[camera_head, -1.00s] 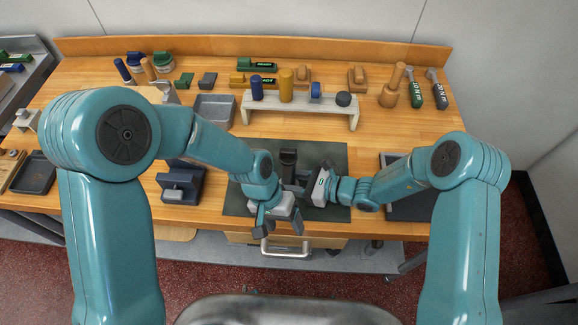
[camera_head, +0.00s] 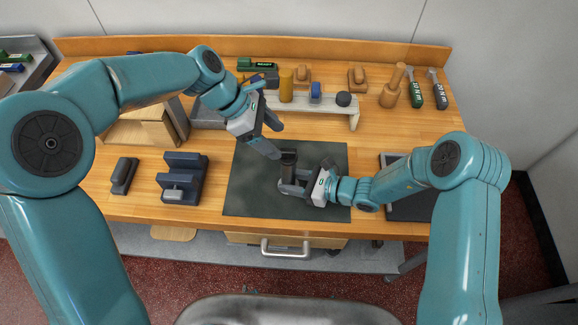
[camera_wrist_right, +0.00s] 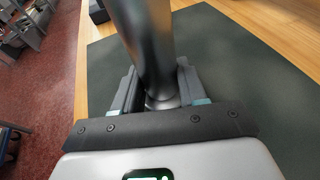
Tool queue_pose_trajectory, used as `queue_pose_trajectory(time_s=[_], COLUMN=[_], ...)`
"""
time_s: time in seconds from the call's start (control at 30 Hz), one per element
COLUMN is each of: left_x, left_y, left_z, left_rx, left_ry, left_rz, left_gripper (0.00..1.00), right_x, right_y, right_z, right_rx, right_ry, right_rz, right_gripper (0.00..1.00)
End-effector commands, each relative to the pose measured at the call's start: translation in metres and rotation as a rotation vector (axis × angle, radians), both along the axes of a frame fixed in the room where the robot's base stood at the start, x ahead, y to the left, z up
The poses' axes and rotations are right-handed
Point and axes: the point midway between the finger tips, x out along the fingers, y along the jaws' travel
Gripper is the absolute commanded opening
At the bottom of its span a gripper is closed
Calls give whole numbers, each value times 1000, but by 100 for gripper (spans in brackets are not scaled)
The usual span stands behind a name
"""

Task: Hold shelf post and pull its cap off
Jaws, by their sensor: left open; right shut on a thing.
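The shelf post (camera_head: 287,172) stands upright on the dark mat as a short dark cylinder, with a dark cap (camera_head: 288,156) at its top. My right gripper (camera_head: 293,186) is shut around the lower part of the post. In the right wrist view the post (camera_wrist_right: 147,45) is smooth grey metal between the fingers, and its top runs out of the picture. My left gripper (camera_head: 276,141) is open, just above and behind the cap. One finger reaches close to the cap; I cannot tell whether it touches.
The mat (camera_head: 245,195) is otherwise clear. A dark blue block holder (camera_head: 188,160) and a dark block (camera_head: 124,175) stand to the left. A white rack (camera_head: 335,105) with several pegs is behind. A dark tray (camera_head: 400,208) lies under my right arm.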

Motion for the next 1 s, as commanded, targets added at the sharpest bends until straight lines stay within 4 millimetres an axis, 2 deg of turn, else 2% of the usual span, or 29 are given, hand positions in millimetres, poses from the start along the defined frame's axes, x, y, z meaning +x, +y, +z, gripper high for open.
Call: queue_pose_trajectory(time_s=[0.4, 0.6, 1.0], left_x=[-1, -1, 0], left_y=[-30, -36, -35], left_z=[-45, -53, -53], left_rx=[2, 2, 2], left_ry=[2, -1, -1], left_rz=[-5, -4, -4], left_gripper=[68, 68, 68], right_x=[-1, -1, -1], right_y=[1, 1, 1], right_z=[-1, -1, -1], right_rx=[-1, 0, 0], right_ry=[1, 2, 2], right_rz=[2, 3, 3], right_gripper=[5, 5, 5])
